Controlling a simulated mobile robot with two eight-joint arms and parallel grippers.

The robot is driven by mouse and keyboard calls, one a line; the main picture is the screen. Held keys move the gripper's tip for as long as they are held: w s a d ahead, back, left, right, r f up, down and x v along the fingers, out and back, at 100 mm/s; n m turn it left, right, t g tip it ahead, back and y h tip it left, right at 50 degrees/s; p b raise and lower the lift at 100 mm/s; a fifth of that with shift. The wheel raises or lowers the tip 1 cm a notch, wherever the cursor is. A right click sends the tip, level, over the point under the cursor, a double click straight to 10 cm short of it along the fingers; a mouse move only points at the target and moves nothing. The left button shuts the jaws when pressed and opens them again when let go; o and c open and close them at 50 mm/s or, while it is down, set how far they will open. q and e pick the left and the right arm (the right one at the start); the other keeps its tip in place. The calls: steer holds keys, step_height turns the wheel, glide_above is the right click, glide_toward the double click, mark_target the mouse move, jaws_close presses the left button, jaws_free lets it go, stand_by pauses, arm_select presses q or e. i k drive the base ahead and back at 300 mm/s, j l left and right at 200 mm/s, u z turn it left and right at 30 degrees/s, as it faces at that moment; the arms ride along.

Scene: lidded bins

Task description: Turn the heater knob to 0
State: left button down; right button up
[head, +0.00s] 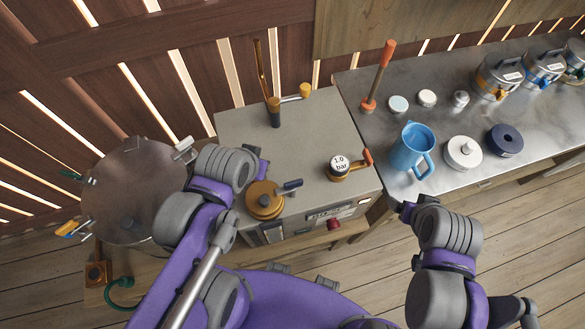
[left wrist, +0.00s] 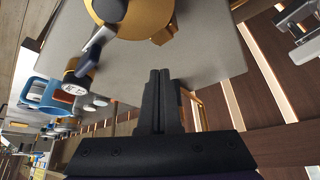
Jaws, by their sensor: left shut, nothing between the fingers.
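A grey metal unit (head: 300,130) stands in the middle of the head view. A dark red knob (head: 333,224) sits on its front, beside a small display panel (head: 330,212); I cannot read a setting on it or tell if it is the heater knob. My left gripper (left wrist: 160,75) is shut and empty above the unit's top, near a brass round cap (head: 265,200) with a dark lever. That cap also shows at the top of the left wrist view (left wrist: 150,18). My right gripper (head: 405,211) is by the bench's front edge, its fingers mostly hidden.
A blue jug (head: 411,150) and white and navy lids are on the right bench. A round metal vessel (head: 130,190) stands left.

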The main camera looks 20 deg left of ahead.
mark_target(333, 224)
steer(key=k+l+u, duration=0.2)
steer(key=k+u, duration=0.2)
steer(key=k+l+z, duration=0.1)
steer(key=z, duration=0.15)
steer(key=k+l+u, duration=0.25)
steer(key=k+u, duration=0.2)
steer(key=k+l+u, duration=0.15)
steer(key=k+u, duration=0.3)
steer(key=i, duration=0.05)
